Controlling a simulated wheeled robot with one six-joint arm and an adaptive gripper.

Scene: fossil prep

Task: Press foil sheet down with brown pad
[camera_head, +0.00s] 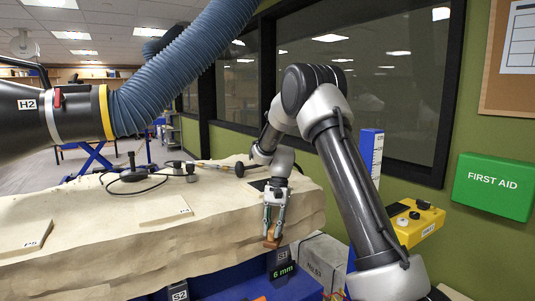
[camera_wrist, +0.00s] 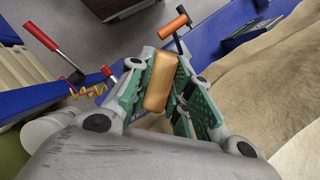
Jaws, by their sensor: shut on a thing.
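My gripper (camera_head: 273,217) is shut on a small brown pad (camera_head: 271,241) and holds it beside the right end of the large pale plaster-like block (camera_head: 226,222). In the wrist view the pad (camera_wrist: 160,82) is an orange-brown rounded bar between the green-lined fingers. The pad hangs at the fingertips in the head view, in front of the block's side face. I cannot make out a foil sheet in either view. A dark flat patch (camera_head: 258,185) lies on the block top just behind my gripper, partly hidden by it.
Flat pieces marked P4 (camera_head: 163,211) and P5 (camera_head: 25,236) lie on the block. A dark tool with a cable (camera_head: 134,175) lies farther back. A blue hose (camera_head: 180,70) hangs above. A grey block (camera_head: 318,262) and a yellow control box (camera_head: 416,222) stand at right.

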